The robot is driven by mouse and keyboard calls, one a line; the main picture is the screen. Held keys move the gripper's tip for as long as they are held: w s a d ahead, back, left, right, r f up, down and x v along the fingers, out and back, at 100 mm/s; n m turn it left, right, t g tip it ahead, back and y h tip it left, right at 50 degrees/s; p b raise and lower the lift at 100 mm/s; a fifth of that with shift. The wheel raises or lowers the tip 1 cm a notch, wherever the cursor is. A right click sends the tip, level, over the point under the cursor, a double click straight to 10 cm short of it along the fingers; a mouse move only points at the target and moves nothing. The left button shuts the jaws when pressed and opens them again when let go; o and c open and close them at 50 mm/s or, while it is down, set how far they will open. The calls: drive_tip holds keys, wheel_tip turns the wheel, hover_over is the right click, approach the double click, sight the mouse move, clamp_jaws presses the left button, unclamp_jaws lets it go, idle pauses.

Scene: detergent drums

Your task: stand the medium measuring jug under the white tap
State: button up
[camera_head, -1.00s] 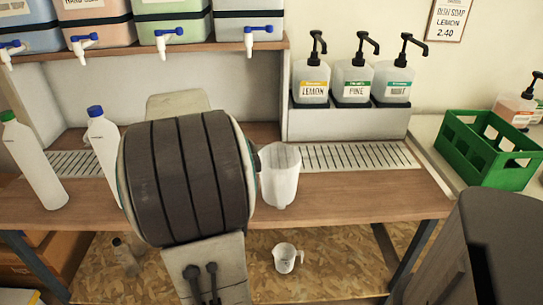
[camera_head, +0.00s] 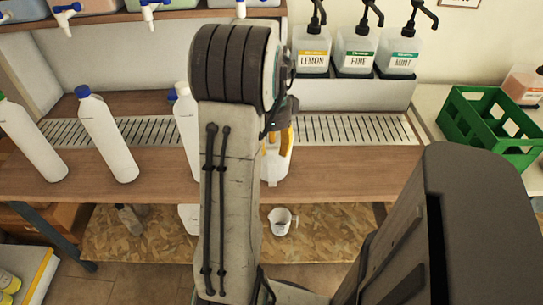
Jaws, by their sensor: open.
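A translucent measuring jug (camera_head: 277,170) stands on the wooden bench in front of the drip grating, mostly hidden by my arm. A smaller-looking jug (camera_head: 282,221) stands on the shelf below. A white object (camera_head: 188,218), partly hidden by my arm, is also down there; I cannot tell what it is. My gripper (camera_head: 279,140) is at the bench jug, with orange finger parts showing at its upper part; it is open, and contact is unclear.
White bottles (camera_head: 108,135) stand left of my arm, one partly behind it (camera_head: 187,120). Lemon, pine and mint pump bottles (camera_head: 357,52) stand on a raised ledge behind. A green crate (camera_head: 487,128) is on the right. The bench right of the jug is clear.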

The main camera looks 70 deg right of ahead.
sight(272, 154)
drive_tip(key=shift+a+f+b, duration=0.1)
drive_tip(key=shift+f+b, duration=0.3)
drive_tip(key=shift+f, duration=2.1)
drive_tip(key=shift+c, duration=0.3)
clamp_jaws()
